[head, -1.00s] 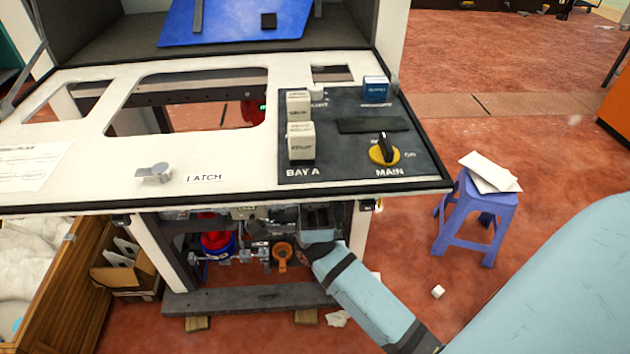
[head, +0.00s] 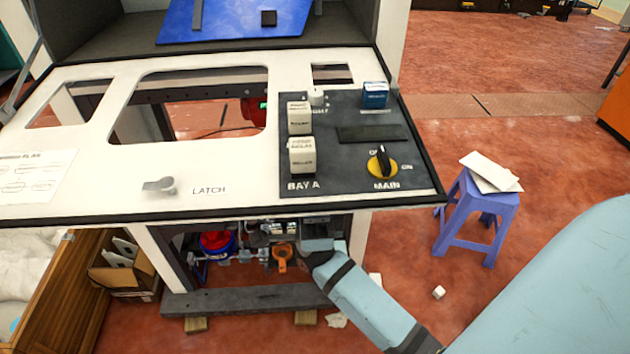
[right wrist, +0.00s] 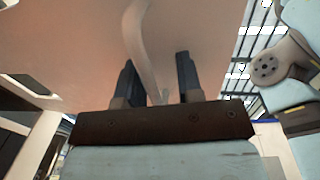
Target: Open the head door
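The head door (head: 100,120) is a broad white panel with cut-outs, standing out from the cabinet towards me in the head view. It carries a silver latch (head: 160,186) beside the word LATCH, and a dark control plate on its right. My right arm reaches in below the door's front edge, which hides the fingertips in the head view. In the right wrist view my right gripper (right wrist: 158,75) has its two dark fingers apart, under a pale surface. A pale curved bar (right wrist: 143,45) shows between them; I cannot tell whether they touch it. My left gripper is not in view.
Pipes and an orange valve (head: 282,254) are below. A blue stool (head: 478,212) stands right, a wooden crate (head: 70,280) left. Red floor between stool and cabinet is mostly clear.

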